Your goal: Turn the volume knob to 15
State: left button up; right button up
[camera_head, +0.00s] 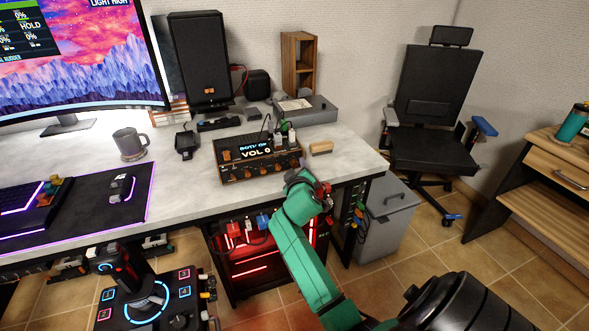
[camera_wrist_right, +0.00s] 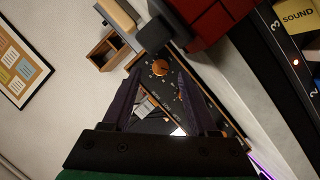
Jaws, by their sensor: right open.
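The audio unit (camera_head: 257,157) is a dark box with wooden trim on the desk. Its screen (camera_head: 256,152) reads "VOL 0", and several orange knobs line its front. My right gripper (camera_head: 303,178) is at the unit's front right corner, partly hidden by its own wrist. In the right wrist view the right gripper (camera_wrist_right: 160,74) is open, its two dark fingers apart. An orange knob (camera_wrist_right: 160,68) with a dial of marks shows between and beyond the fingertips. I cannot tell whether the fingers touch it. My left gripper is not in view.
A grey mug (camera_head: 130,143), a speaker (camera_head: 203,60) and a grey box (camera_head: 305,109) stand on the desk. A small wooden block (camera_head: 321,147) lies right of the unit. A joystick panel (camera_head: 146,296) is below the desk's front edge. A chair (camera_head: 434,110) stands at right.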

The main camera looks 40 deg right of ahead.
aim_at(294, 163)
jog(key=shift+x, duration=1.2)
grip_shut()
